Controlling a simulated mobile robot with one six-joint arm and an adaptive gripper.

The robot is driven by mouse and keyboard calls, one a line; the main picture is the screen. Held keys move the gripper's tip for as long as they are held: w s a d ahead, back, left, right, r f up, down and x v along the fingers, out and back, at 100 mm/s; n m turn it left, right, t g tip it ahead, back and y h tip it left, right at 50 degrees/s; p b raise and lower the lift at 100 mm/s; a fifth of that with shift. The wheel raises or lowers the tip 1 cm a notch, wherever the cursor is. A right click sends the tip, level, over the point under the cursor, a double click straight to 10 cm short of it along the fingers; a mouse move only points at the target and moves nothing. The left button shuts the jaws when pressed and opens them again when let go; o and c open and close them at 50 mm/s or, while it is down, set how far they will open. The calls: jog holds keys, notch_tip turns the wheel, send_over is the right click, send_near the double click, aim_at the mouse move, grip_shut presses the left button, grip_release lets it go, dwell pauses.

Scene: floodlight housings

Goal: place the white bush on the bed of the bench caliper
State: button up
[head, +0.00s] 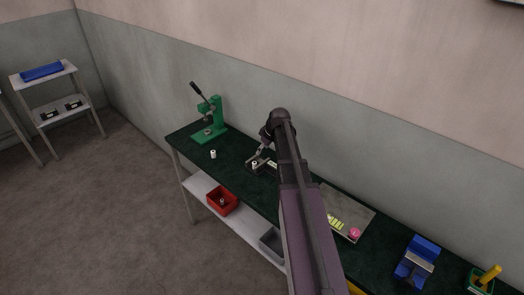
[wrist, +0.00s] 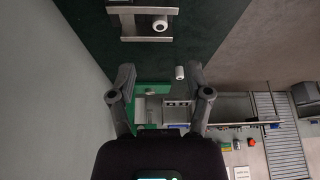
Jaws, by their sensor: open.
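The bench caliper (wrist: 127,23) shows at the top of the wrist view as a grey frame with two bars. A white bush (wrist: 160,24) with a dark hole sits between its bars, seemingly on the bed; this bush also shows in the head view (head: 254,165). A second small white cylinder (wrist: 179,72) stands apart on the dark bench top; it also shows in the head view (head: 213,154). My gripper (head: 257,161) is over the bench at the caliper, partly hiding it in the head view. In the wrist view my gripper (wrist: 160,74) is open, with its fingers wide apart and holding nothing.
A green lever press (head: 214,118) stands at the bench's left end. Right of my arm are a grey tray (head: 352,207) with a pink ball, a blue device (head: 417,262) and a yellow-handled item (head: 488,277). A red bin (head: 222,200) sits on the lower shelf.

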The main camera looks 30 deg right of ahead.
jog(key=s+a+f+m+g+h, duration=0.1)
jog(key=s+a+m+g, duration=0.3)
jog(key=s+a, duration=1.7)
jog(key=a+m+h, duration=0.1)
jog(key=a, duration=0.3)
jog(key=shift+s+f, duration=0.2)
jog(key=shift+s, duration=0.15)
